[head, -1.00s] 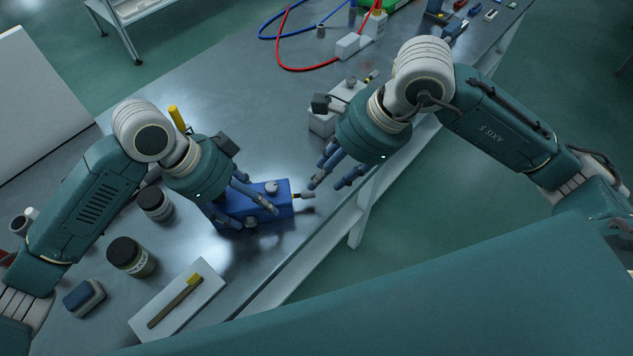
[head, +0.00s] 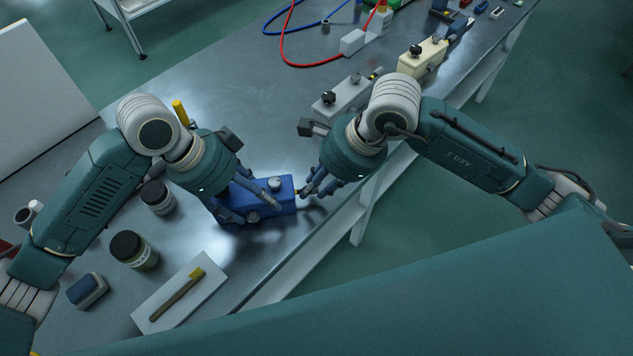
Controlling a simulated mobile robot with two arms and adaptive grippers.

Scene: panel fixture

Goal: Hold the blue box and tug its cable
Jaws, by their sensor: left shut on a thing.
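The blue box (head: 284,190) lies near the front edge of the bench, with round knobs on it. My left gripper (head: 256,209) is shut on the box, its fingers reaching over the box from the left. A short cable end with a yellowish part (head: 298,192) comes out of the box's right end and is mostly hidden by my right gripper. My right gripper (head: 313,192) is right beside that end, fingers pointing down-left. Whether its fingers touch or close on the cable cannot be made out.
A grey box (head: 345,97) and a cream box (head: 423,58) stand further along the bench (head: 215,95). Red (head: 308,66) and blue cables lie behind. Dark-lidded jars (head: 128,247), an eraser-like block (head: 87,290) and a brush (head: 177,300) on a white tray (head: 205,292) are at front left.

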